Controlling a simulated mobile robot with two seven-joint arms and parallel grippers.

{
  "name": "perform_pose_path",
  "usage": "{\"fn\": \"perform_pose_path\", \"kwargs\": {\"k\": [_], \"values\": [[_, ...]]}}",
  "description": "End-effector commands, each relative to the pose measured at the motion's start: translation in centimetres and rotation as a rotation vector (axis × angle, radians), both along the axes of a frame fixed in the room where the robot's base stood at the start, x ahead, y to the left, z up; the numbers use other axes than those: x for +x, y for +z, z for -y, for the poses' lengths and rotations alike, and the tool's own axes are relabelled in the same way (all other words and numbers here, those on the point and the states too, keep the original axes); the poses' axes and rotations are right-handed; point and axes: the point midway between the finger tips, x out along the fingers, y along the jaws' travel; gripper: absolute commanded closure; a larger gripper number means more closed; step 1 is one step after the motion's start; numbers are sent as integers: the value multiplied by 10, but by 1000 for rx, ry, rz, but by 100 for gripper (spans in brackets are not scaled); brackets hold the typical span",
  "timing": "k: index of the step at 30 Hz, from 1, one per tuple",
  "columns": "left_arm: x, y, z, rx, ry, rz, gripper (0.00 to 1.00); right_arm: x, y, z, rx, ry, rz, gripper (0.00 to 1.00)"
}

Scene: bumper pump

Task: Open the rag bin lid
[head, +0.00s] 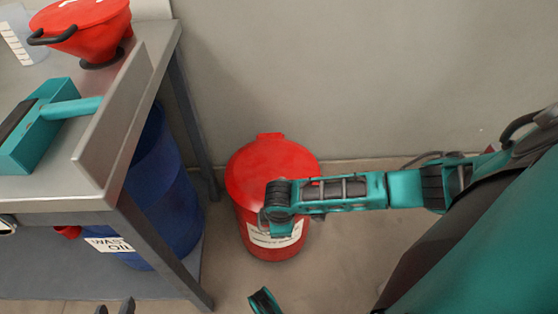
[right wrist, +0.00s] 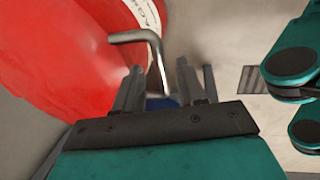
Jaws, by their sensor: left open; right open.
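The red rag bin (head: 265,165) stands on the floor by the wall, its round lid down. A pale label on its front is partly covered by my right arm. The right fingers do not show clearly in the head view. Only the tips of my left gripper (head: 115,308) show at the bottom edge, open and empty, away from the bin.
A metal workbench (head: 140,95) stands at the left, with a red funnel (head: 85,35) and a teal tool (head: 38,125) on top. A blue waste oil drum (head: 165,190) stands under it. The wall is close behind the bin; floor is clear to its right.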

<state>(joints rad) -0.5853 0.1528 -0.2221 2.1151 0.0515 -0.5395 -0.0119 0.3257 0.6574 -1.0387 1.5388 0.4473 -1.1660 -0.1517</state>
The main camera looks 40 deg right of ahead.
Motion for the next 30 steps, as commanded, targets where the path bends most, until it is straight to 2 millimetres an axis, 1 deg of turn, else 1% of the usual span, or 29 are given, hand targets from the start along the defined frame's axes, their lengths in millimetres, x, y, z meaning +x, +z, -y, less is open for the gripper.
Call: {"fn": "perform_pose_path", "kwargs": {"k": [1, 4, 13, 25, 26, 30], "values": [[1, -2, 2, -6, 0, 1, 57, 1, -6, 0, 1, 0, 1, 60], [2, 0, 6, -17, 2, 5, 57, 2, -11, 0, 2, 0, 1, 60], [3, 4, 8, -22, -1, 10, 57, 2, -11, 1, 2, 1, 1, 60], [3, 1, 6, -14, -1, 6, 57, 2, -11, 1, 2, 1, 1, 98], [3, 1, 6, -14, 0, 7, 57, 2, -11, 1, 2, 1, 1, 100], [3, 1, 4, -12, 1, 7, 57, 2, -11, 1, 1, 1, 0, 100]]}}
